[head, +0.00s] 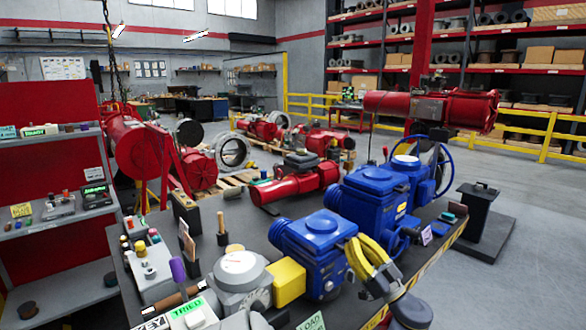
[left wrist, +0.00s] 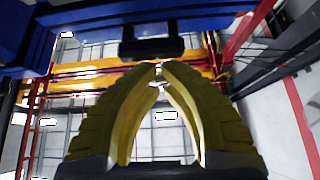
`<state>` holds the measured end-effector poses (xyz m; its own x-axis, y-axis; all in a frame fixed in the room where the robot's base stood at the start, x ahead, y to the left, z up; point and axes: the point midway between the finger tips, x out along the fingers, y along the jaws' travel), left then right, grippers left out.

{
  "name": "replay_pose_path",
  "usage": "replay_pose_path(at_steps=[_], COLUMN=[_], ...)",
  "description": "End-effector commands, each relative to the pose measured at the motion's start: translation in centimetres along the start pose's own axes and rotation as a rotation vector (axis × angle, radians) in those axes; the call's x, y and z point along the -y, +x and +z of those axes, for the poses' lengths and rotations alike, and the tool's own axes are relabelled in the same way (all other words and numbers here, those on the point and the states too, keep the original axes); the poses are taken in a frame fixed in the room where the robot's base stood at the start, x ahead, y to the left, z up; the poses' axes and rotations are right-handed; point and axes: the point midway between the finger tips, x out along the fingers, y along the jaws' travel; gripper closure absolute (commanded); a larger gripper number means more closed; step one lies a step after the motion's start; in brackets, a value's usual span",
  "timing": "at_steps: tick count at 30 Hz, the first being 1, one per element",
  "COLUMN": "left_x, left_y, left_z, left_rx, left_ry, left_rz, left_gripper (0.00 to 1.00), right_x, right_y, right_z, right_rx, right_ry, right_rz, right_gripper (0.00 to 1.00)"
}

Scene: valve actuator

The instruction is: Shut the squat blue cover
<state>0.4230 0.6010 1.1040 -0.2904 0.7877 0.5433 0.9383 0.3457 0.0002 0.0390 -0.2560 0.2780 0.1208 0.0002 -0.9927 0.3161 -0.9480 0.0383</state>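A low blue actuator housing (head: 312,240) with a round blue cap on top stands near the front of the grey bench. A taller blue actuator (head: 372,200) stands just behind it to the right. I cannot tell for certain which part is the squat cover, or whether it is open. My left gripper (head: 356,243), with yellow fingers, is beside the right side of the low housing. Blue surfaces (left wrist: 110,20) and a dark block lie beyond the tips. My right gripper is not in view.
A grey actuator (head: 240,280) with a yellow side block (head: 288,282) stands left of the low housing. A blue handwheel (head: 440,170) stands at the back right. A grey control box (head: 148,270) is at left.

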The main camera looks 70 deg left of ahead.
Motion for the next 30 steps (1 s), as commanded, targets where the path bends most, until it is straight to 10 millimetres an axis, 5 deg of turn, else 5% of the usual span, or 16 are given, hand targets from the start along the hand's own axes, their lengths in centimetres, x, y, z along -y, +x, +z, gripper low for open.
replay_pose_path(at_steps=[21,30], left_x=[0.7,0.7], left_y=[0.3,2.1], left_z=[1.3,-1.8], left_rx=[0.007,0.0], left_ry=[0.013,0.005], left_rz=[-0.013,-0.016], left_gripper=[1.0,1.0], right_x=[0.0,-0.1], right_y=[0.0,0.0], right_z=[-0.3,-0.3], right_rx=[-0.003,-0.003], right_ry=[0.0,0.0], right_rz=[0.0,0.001], right_gripper=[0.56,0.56])
